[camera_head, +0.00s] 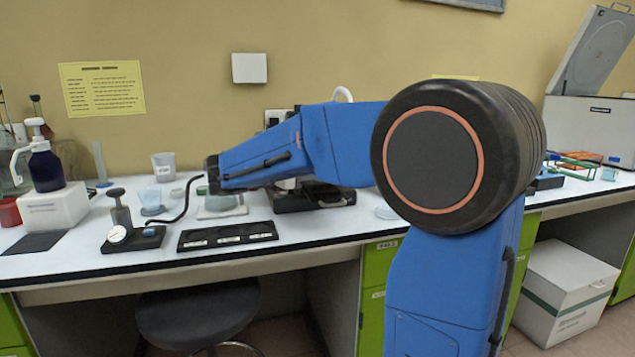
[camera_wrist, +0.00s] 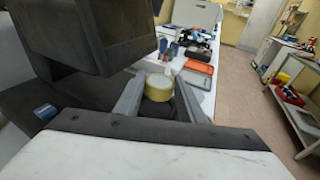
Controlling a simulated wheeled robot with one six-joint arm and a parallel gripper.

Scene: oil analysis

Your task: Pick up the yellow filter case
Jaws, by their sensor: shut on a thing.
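The yellow filter case (camera_wrist: 158,90) is a small round, pale yellow case in the wrist view. It sits between the two grey fingers of my gripper (camera_wrist: 161,82), which is shut on it. A dark round surface shows just below and behind the case, and I cannot tell whether the case touches it. In the head view my blue arm reaches left over the white bench, and neither the fingers nor the case can be made out there.
In the head view a black tray (camera_head: 228,236) with pale labels lies near the bench's front edge. A dark-based instrument (camera_head: 133,238) stands left of it. A blue pump bottle (camera_head: 46,168) stands on the far left. In the wrist view an orange-red tray (camera_wrist: 199,67) lies farther along the bench.

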